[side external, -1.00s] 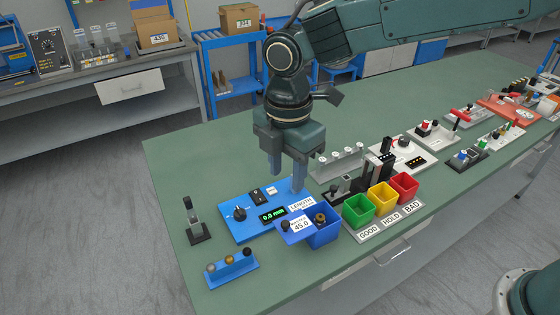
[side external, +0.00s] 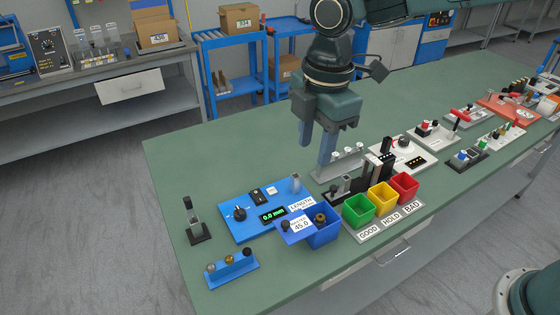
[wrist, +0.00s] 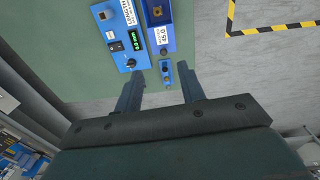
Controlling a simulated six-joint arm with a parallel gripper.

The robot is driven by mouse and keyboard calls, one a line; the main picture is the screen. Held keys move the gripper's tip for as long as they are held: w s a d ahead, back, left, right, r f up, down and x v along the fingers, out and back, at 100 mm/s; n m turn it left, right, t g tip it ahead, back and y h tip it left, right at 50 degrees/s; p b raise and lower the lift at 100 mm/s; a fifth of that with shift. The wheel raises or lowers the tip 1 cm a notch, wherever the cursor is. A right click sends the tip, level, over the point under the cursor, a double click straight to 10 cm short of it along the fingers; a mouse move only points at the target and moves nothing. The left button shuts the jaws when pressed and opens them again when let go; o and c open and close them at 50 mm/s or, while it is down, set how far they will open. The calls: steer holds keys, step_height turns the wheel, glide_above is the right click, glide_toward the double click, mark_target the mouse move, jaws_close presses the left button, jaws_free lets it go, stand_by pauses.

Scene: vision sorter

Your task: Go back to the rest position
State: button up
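My gripper (side external: 317,151) is raised above the green bench (side external: 200,165), behind the blue length gauge and the grey rack. Its two fingers are apart with nothing between them. In the wrist view my gripper (wrist: 160,84) also shows open and empty above the bench's edge. The blue length gauge (side external: 250,226) stands on the bench with its display reading 0.0 mm. A blue bin (side external: 325,236) marked 45.0 beside it holds a dark and brass part (side external: 320,217).
Green (side external: 358,211), yellow (side external: 382,198) and red (side external: 404,187) bins stand right of the gauge, labelled GOOD, HOLD and BAD. A grey rack (side external: 340,168) stands behind them. A small blue holder (side external: 231,268) lies at the front left. The bench's left rear is clear.

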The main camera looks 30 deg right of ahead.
steer(key=s+d+r+m+t, duration=0.1)
steer(key=s+d+r+m, duration=0.3)
steer(key=d, duration=0.3)
steer(key=s+d+r+m+t, duration=0.1)
steer(key=s+d+r+m, duration=0.2)
steer(key=s+d+m, duration=0.35)
steer(key=s+d+f+m+t, duration=0.2)
steer(key=s+d+m+t, duration=0.1)
steer(key=s+d+m, duration=0.5)
steer(key=shift+s+d+f, duration=0.25)
steer(key=shift+s+d, duration=0.35)
steer(key=shift+s, duration=0.7)
